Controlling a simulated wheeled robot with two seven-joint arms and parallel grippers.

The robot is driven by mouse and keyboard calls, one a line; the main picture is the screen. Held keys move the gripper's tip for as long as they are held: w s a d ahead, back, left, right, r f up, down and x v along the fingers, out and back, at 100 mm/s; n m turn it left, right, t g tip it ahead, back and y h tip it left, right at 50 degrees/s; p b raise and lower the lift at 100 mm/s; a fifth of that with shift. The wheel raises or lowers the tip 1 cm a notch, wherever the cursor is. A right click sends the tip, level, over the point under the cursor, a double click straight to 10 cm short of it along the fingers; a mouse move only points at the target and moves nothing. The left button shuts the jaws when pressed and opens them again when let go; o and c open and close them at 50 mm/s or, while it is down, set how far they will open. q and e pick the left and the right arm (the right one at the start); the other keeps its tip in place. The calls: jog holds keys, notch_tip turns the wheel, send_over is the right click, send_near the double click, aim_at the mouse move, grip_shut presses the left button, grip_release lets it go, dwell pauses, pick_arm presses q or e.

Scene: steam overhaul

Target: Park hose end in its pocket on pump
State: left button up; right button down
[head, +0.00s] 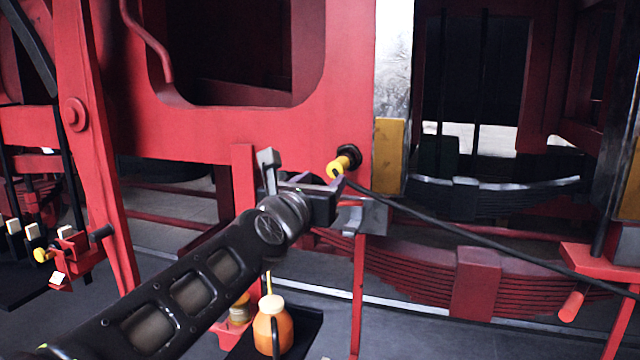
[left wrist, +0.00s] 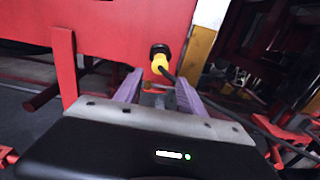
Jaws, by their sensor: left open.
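The yellow hose end (head: 337,167) sits on a dark round fitting (head: 349,154) on the red frame. In the left wrist view the hose end (left wrist: 160,64) shows just beyond and between my fingertips. The black hose (head: 450,228) runs from it down to the right, toward a red stand (head: 592,262) at the right edge, which may be the pump. I cannot make out a pocket there. My left gripper (head: 316,182) is open and empty, close in front of the hose end, apparently not touching it. My right gripper is not in view.
The red frame (head: 230,125) rises right behind the fitting. A leaf spring (head: 420,265) and a thin red post (head: 358,290) stand below. An orange oil can (head: 272,328) is on a dark tray at the bottom. Red brackets with a yellow knob (head: 41,255) are at left.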

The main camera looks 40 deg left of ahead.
aim_at(335, 171)
pick_arm(q)
jog(key=shift+p+x, duration=0.85)
jog(key=shift+x, duration=3.6)
grip_shut()
jog(key=shift+s, duration=0.1)
jog(key=shift+s+d, duration=0.25)
jog(key=shift+s, duration=0.3)
jog(key=shift+b+v, duration=0.5)
jog(key=shift+v, duration=1.55)
